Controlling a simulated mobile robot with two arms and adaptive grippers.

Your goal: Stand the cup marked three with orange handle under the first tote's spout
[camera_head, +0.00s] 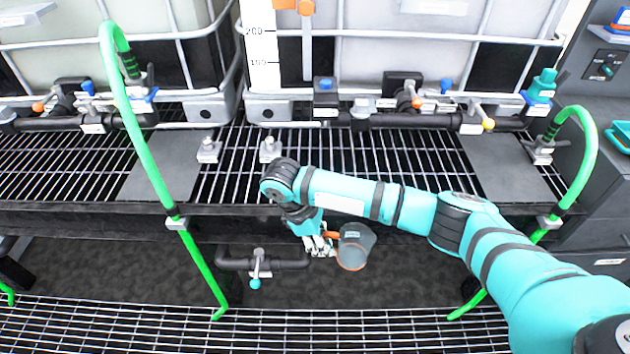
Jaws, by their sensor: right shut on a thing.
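My right gripper (319,246) is shut on the orange handle (331,235) of a grey, see-through cup (355,243). It holds the cup off to its right, in front of the grating's front edge. The cup looks tilted, with an orange ring at its lower end. I cannot read a number on it. Two totes stand behind, one left (170,17) and one right (420,22). I cannot tell which is the first. My left gripper is out of view.
Green rails (150,165) rise at the left and right (585,150). Black manifold pipes with valves (415,121) run along the totes' base. An upper grating (335,150) and a lower grating (290,325) leave a dark floor gap (110,260) between them.

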